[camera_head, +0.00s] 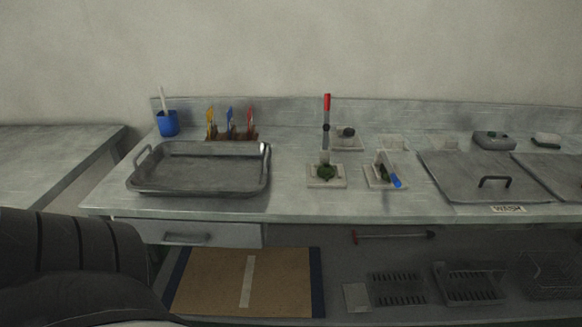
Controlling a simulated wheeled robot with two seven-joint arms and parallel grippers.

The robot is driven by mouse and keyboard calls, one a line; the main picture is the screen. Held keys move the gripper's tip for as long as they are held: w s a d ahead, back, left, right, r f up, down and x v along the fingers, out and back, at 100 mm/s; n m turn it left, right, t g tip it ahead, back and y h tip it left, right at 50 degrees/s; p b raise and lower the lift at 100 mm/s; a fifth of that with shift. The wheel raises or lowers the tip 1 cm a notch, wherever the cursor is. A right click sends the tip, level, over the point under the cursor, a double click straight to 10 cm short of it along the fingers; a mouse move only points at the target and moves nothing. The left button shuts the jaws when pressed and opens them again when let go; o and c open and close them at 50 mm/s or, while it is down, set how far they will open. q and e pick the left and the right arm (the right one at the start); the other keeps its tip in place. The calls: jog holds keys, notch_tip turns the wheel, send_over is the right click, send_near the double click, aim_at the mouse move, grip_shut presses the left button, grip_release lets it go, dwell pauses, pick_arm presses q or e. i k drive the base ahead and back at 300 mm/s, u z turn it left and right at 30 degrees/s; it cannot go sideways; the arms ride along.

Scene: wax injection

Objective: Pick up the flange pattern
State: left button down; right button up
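Several small parts sit on pale square pads in the middle of the counter, and I cannot tell for sure which is the flange pattern. A dark green piece (326,172) lies on the front left pad (341,183). A dark round piece (347,132) rests on a pad behind it. Another dark green piece (379,172) is on the front right pad, beside a blue-handled tool (395,180). A red-handled tool (327,104) stands upright behind the front left pad. Neither gripper is in view.
An empty metal tray (200,172) stands on the left of the counter. Behind it are a blue cup (168,123) and a rack of colored tools (231,126). A lidded basin marked WASH (465,172) is at the right. The counter between tray and pads is clear.

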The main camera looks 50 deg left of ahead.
aim_at(326, 172)
jog(key=u, duration=2)
